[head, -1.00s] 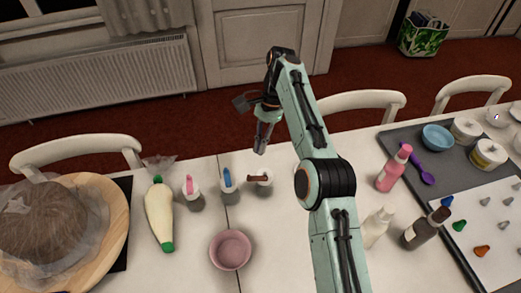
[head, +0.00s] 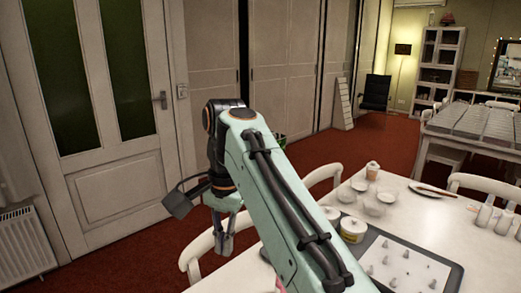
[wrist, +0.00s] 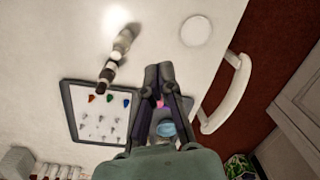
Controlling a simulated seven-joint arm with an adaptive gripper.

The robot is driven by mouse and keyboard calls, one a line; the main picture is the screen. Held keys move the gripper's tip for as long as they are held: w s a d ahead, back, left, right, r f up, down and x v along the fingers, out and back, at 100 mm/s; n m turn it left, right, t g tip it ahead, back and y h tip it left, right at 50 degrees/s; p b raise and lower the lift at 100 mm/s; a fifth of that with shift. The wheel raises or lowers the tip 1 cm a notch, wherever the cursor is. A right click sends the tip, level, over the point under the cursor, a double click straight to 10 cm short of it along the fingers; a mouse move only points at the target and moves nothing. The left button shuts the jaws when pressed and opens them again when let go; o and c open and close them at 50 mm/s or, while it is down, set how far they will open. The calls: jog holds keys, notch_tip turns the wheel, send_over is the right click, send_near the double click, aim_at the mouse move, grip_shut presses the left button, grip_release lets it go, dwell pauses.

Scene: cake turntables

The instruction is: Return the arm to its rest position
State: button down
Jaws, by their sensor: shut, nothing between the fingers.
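My arm reaches up through the middle of the head view. My gripper (head: 224,246) hangs pointing down beyond the table's far edge, near a white chair. In the wrist view my gripper (wrist: 158,72) has its dark fingers together with nothing between them. It shows above the table, in front of the grey tray's right part, and hides some of what lies there.
The white table (head: 395,205) carries a grey tray (head: 452,270) with piping tips and a lidded jar (head: 352,229). White chairs (head: 203,250) stand along its far side. A door (head: 110,110) is at left. The wrist view shows bottles (wrist: 122,42) and a round white plate (wrist: 196,31).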

jog(key=s+d+f+t, duration=0.1)
jog(key=s+d+f, duration=0.2)
jog(key=s+d, duration=1.15)
jog(key=s+f+n+g, duration=0.1)
jog(key=s+f+n, duration=0.2)
jog(key=s+f, duration=0.7)
notch_tip(320, 180, down, 3)
jog(key=shift+r, duration=0.2)
jog(key=c, duration=1.5)
grip_release()
jog(key=shift+w+a+f+n, duration=0.1)
jog(key=shift+w+f+n, duration=0.15)
jog(key=shift+w+n, duration=0.25)
jog(key=o, duration=0.4)
jog(key=shift+n, duration=0.3)
jog(key=shift+c, duration=0.2)
